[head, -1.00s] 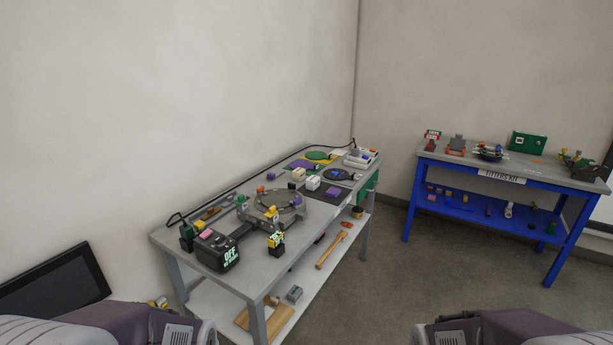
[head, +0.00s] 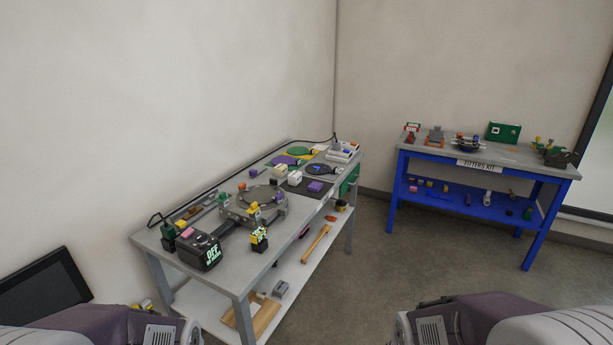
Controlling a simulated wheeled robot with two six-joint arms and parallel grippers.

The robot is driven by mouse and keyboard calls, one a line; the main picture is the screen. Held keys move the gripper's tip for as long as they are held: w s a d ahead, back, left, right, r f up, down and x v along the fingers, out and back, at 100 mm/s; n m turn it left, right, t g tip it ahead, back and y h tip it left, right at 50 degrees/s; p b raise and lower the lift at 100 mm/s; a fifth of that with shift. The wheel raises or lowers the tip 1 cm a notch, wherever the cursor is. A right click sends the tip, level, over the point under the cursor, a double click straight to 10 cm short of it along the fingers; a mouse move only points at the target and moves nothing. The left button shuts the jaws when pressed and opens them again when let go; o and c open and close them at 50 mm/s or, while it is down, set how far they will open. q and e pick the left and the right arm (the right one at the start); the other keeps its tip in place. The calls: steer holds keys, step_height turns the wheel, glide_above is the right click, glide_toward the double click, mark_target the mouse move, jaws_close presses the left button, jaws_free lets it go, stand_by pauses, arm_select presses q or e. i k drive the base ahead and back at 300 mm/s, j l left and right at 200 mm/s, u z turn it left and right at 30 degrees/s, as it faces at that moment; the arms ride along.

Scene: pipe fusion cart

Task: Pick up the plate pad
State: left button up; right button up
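I cannot tell for sure which item is the plate pad. Nothing on the cart is touched by my arms.
The grey cart (head: 238,273) stands along the left wall, with a lower shelf holding a wooden-handled tool (head: 317,243). A blue bench (head: 458,217) with fittings stands at the back right. Open floor (head: 400,255) lies between them. A dark screen (head: 42,287) is at lower left.

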mark_target(294, 178)
steer(key=i+l, duration=0.35)
steer(key=i, duration=0.25)
steer(key=i+l+u, duration=0.15)
steer(key=i+l, duration=0.25)
steer(key=i, duration=0.15)
